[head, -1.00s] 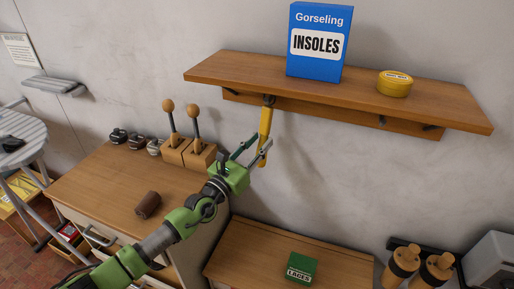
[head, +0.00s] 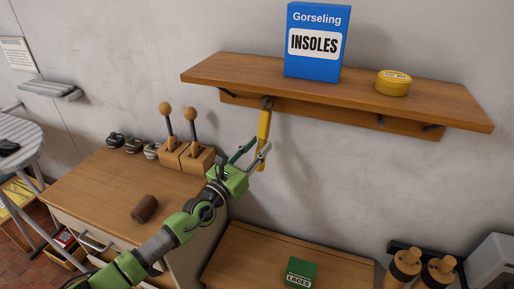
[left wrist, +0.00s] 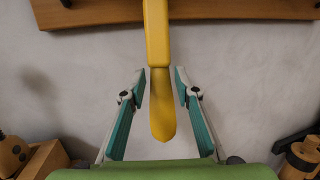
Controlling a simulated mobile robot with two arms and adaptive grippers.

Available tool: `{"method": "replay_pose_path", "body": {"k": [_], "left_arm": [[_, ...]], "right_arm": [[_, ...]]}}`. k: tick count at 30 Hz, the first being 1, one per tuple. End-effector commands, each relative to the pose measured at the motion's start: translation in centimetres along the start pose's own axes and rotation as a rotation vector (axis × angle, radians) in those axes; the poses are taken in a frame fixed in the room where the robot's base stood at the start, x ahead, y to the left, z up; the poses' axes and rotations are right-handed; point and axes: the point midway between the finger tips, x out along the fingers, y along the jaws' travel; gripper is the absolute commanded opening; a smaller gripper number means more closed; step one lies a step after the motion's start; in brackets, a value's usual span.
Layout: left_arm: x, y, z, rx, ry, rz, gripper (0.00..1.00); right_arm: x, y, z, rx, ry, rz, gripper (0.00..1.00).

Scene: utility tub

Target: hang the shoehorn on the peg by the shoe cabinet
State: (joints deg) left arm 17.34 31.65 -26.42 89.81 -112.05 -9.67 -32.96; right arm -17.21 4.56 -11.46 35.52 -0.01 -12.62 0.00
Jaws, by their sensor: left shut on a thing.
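The yellow shoehorn (head: 264,124) hangs nearly upright below the wooden shelf, its top end at the leftmost dark peg (head: 267,102). I cannot tell whether its top is around the peg or only in front of it. My left gripper (head: 259,149) is shut on the lower part of the shoehorn. My right gripper is not in view.
The shelf (head: 220,69) carries a blue insoles box (head: 316,40) and a yellow tin (head: 393,82). Below are a cabinet top (head: 100,190) with shoe trees (head: 188,155) and a brown roll (head: 145,208), and a green laces box (head: 300,271).

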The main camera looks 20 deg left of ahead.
Motion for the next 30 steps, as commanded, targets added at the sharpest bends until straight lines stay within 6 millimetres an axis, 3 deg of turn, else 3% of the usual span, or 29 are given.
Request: {"method": "replay_pose_path", "body": {"k": [1,3,16,20,30], "left_arm": [[0.0,0.0,0.1,0.0,-0.001,0.0,0.31],[0.0,0.0,0.1,0.0,-0.001,0.0,0.48],[-0.6,0.0,-0.1,0.001,0.002,0.0,0.48],[-2.4,0.1,-0.2,0.0,0.003,0.0,0.48],[-9.4,0.0,-0.1,0.002,0.003,-0.001,0.48]], "right_arm": [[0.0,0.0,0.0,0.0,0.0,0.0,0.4],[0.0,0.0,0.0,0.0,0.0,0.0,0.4],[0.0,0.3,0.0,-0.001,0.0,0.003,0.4],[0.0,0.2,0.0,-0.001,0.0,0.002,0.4],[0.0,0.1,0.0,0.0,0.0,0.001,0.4]]}}
